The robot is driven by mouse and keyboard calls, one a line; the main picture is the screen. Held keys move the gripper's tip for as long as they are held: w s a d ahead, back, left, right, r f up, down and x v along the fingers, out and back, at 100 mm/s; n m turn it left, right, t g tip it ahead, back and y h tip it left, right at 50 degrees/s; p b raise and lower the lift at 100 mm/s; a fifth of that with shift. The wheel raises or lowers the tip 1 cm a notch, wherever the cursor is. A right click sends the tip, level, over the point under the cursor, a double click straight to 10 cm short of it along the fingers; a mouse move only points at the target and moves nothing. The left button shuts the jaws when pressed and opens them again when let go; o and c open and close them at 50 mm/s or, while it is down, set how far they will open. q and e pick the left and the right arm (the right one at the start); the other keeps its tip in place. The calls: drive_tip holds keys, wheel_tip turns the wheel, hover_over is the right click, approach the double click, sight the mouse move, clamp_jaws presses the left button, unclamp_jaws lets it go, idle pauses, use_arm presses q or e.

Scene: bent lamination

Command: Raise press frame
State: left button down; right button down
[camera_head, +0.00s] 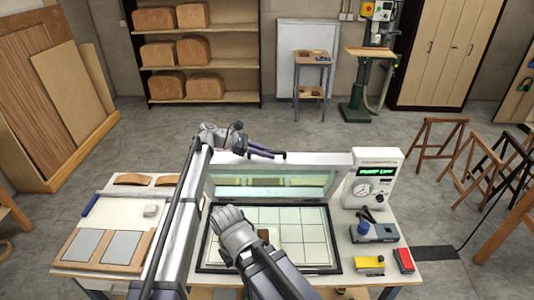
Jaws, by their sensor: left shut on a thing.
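The press frame (320,160) is a pale bar-edged frame with a greenish see-through panel, at the back of the press in the head view. It seems to stand up behind the press bed, but its exact angle is hard to tell. My left gripper (272,154) reaches over its top edge from the left, its dark purple fingers shut on the frame's upper edge. The press bed (311,216) is a pale gridded surface with a dark rim, in front of the frame. My right arm crosses the bed's front; the right wrist covers part of it, and its fingers cannot be made out.
A control box (378,180) with a dial and green lettering stands right of the frame. A blue-grey tool (376,233), a yellow item (369,262) and a red item (404,260) lie on the right side. Boards (122,247) and curved wooden pieces (132,179) lie at left.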

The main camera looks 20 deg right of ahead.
use_arm(q)
drive_tip(key=c, duration=0.8)
unclamp_jaws()
drive_tip(key=p+v, duration=0.3)
drive_tip(key=v, duration=0.4)
drive_tip(key=shift+w, duration=0.1)
drive_tip(key=shift+a+r, duration=0.1)
drive_tip(key=shift+a, duration=0.3)
